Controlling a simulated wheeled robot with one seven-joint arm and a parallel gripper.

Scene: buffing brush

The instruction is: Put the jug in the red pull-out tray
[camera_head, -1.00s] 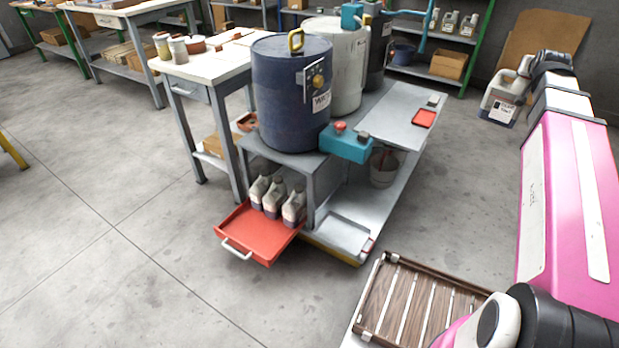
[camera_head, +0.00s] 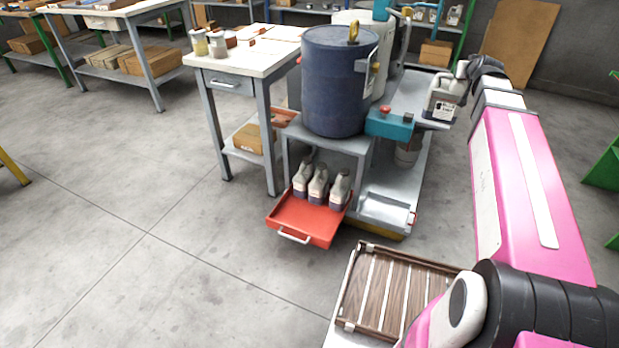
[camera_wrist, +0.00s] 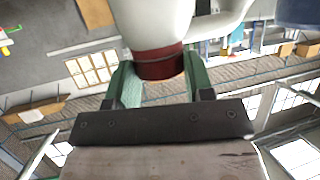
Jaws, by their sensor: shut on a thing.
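The jug (camera_head: 441,106) is greyish white with a dark lower part and a white label, held up in the air in the head view. My gripper (camera_wrist: 158,85) is shut on the jug's dark red neck band in the wrist view, its green fingers on either side. In the head view the gripper is small and partly hidden behind the arm's end. The red pull-out tray (camera_head: 303,222) sticks out low at the front of the grey stand. Several similar jugs (camera_head: 318,186) stand in its rear part; its front part is bare. The held jug is right of and higher than the tray.
A blue drum (camera_head: 334,85) stands on the grey stand above the tray. A teal box (camera_head: 389,125) with a red button juts out beside it. A slatted wooden rack (camera_head: 395,298) is in front. Open floor (camera_head: 190,260) lies left of the tray.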

